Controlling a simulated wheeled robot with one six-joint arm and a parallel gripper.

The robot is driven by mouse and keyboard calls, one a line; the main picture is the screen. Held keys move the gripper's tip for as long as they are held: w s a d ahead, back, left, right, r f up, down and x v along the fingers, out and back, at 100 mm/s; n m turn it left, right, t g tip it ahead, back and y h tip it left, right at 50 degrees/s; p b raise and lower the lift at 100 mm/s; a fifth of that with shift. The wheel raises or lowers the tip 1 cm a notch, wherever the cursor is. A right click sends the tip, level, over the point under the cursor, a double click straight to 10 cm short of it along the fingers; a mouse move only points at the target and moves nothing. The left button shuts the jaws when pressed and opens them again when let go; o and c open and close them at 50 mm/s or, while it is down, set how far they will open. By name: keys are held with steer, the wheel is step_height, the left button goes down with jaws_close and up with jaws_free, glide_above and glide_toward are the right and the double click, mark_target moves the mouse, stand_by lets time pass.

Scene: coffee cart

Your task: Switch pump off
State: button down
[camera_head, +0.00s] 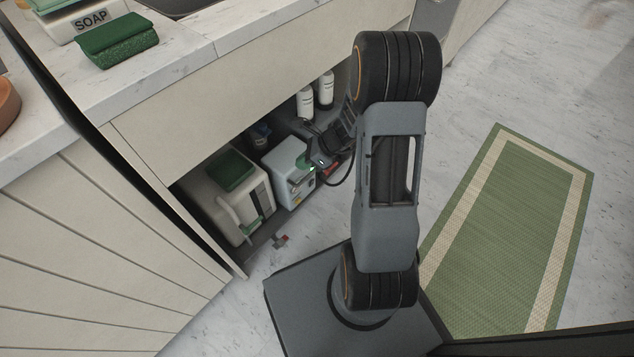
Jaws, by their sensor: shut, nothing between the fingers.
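A pale blue-grey box (283,166), which looks like the pump unit, stands in the open space under the counter. A small green glow shows by its upper right edge. Its switch is too small or too hidden to make out. My gripper (316,167) is at the right side of this box, very close to its front upper edge. It is shut with nothing in it. I cannot tell whether it touches the box. My arm covers part of the space to the right.
A larger cream container (217,204) with a green lid stands left of the box. White bottles (326,90) stand behind. Cabinet panels and the countertop edge (216,49) bound the opening. A green mat (510,230) lies right.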

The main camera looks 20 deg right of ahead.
steer(key=d+f+m+t+h, duration=0.1)
steer(key=d+f+m+t, duration=0.1)
steer(key=d+f+m, duration=0.2)
steer(key=s+d+f+m+t+h+p, duration=0.1)
steer(key=d+f+m, duration=0.3)
steer(key=f+m, duration=0.7)
steer(key=s+d+f+m+t+h+p, duration=0.1)
steer(key=d+f+m+t+h, duration=0.1)
steer(key=d+f+m, duration=0.3)
step_height(320, 180, down, 3)
steer(key=m, duration=0.4)
steer(key=shift+m+t, duration=0.4)
steer(key=b, duration=0.5)
glide_toward(312, 184)
steer(key=x, duration=0.5)
steer(key=shift+s+a+f, duration=0.1)
steer(key=shift+s+f, duration=0.1)
steer(key=shift+s, duration=0.1)
steer(key=shift+w+a+r, duration=0.2)
steer(key=shift+w+a, duration=0.1)
steer(key=shift+w, duration=0.35)
